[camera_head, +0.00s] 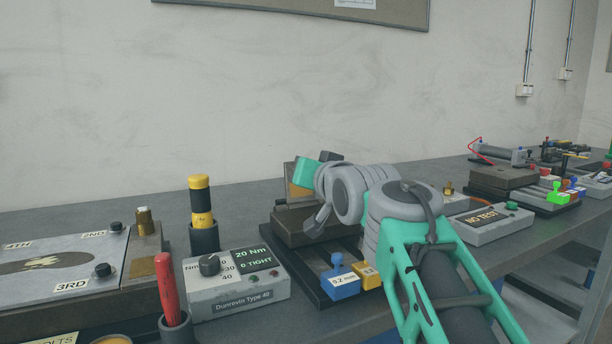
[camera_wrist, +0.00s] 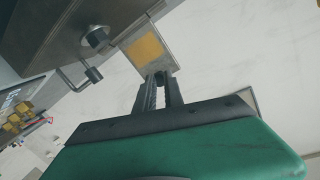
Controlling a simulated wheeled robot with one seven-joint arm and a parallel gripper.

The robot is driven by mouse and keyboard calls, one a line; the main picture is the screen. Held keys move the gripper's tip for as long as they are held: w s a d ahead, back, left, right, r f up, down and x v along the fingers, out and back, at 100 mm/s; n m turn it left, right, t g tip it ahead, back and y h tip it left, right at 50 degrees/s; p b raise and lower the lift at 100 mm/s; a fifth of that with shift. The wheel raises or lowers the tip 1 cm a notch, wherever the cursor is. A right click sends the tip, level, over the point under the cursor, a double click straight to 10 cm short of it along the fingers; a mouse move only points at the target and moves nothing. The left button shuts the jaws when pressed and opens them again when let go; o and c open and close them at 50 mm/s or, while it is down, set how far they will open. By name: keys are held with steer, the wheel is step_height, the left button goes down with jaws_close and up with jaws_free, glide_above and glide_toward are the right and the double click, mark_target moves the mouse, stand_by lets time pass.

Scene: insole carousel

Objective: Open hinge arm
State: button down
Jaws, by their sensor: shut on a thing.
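The hinge arm looks like a grey metal plate with a yellow patch (camera_wrist: 146,47) in the wrist view, standing out from the side of a dark brown block (camera_wrist: 95,18). My gripper (camera_wrist: 160,80) is shut on a small dark knob at the plate's near end. In the head view a plate with a yellowish face (camera_head: 298,191) stands upright at the back of the brown block (camera_head: 302,227). There my own arm and wrist cover the fingers and much of the fixture. A bent dark rod (camera_wrist: 72,80) and a round boss show beside the plate.
A blue block marked 0.2 mm (camera_head: 341,283) and a yellow block (camera_head: 368,276) sit before the fixture. A torque box (camera_head: 236,289), a red-handled tool (camera_head: 167,288) and a yellow-black tool (camera_head: 201,203) stand left. A "NO TEST" box (camera_head: 486,222) is right. The wall is behind.

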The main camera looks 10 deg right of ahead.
steer(key=c, duration=2.2)
jaws_free()
steer(key=shift+w+d+f, duration=0.1)
steer(key=shift+d+f, duration=0.15)
steer(key=shift+f, duration=0.5)
steer(key=c, duration=2)
jaws_free()
steer(key=shift+w+d, duration=0.15)
steer(key=shift+d, duration=0.1)
steer(key=shift+c, duration=0.2)
steer(key=o, duration=0.8)
steer(key=shift+a+r, duration=0.15)
steer(key=shift+r, duration=0.15)
steer(key=shift+c, duration=0.2)
steer(key=s+r+b, duration=0.1)
steer(key=s+b, duration=0.1)
steer(key=s, duration=0.6)
